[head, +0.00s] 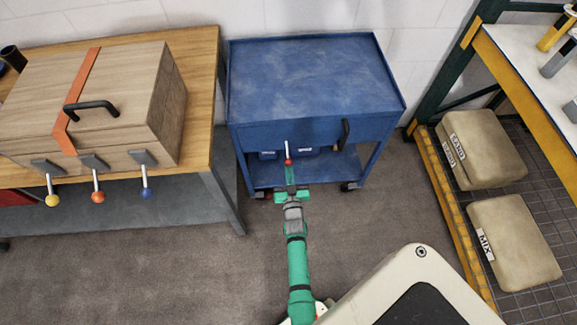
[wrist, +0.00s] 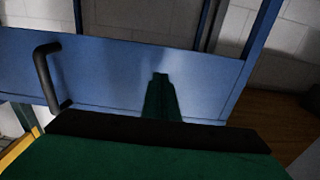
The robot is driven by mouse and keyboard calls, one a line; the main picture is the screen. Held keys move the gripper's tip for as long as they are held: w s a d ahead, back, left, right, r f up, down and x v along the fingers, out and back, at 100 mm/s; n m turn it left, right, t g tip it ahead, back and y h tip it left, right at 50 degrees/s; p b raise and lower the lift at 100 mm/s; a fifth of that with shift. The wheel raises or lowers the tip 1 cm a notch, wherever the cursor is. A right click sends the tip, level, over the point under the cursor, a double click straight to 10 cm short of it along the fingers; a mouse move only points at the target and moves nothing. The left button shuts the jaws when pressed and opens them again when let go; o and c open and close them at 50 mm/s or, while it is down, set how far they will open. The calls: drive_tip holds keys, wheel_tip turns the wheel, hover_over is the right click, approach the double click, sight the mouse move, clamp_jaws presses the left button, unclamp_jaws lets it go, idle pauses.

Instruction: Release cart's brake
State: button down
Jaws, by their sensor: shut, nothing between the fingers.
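The blue cart (head: 312,80) stands against the wall, with a flat top, a front panel and a lower shelf. A lever with a white shaft and a red knob (head: 288,161) hangs at the front panel, left of centre. My green gripper (head: 290,180) is shut and empty, just in front of and below the red knob in the head view. I cannot tell whether they touch. In the wrist view, the shut fingers (wrist: 160,85) point toward the blue panel (wrist: 120,75); the lever does not show there.
A black handle (head: 345,133) is on the cart's front right. A wooden table (head: 208,70) at left bears a wooden box (head: 150,80); yellow, red and blue knobbed levers hang at its front. A rack (head: 455,215) with sandbags stands at right. Grey floor is open in front of the cart.

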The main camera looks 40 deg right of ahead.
drive_tip(key=shift+w+r, duration=0.1)
drive_tip(key=shift+r, duration=2)
drive_tip(key=shift+s+a+f, duration=0.5)
drive_tip(key=shift+s+f, duration=0.2)
drive_tip(key=shift+s, duration=0.25)
approach(288, 163)
drive_tip(key=shift+w+d+f, duration=0.65)
drive_tip(key=shift+w+d, duration=0.1)
drive_tip(key=shift+w, duration=0.2)
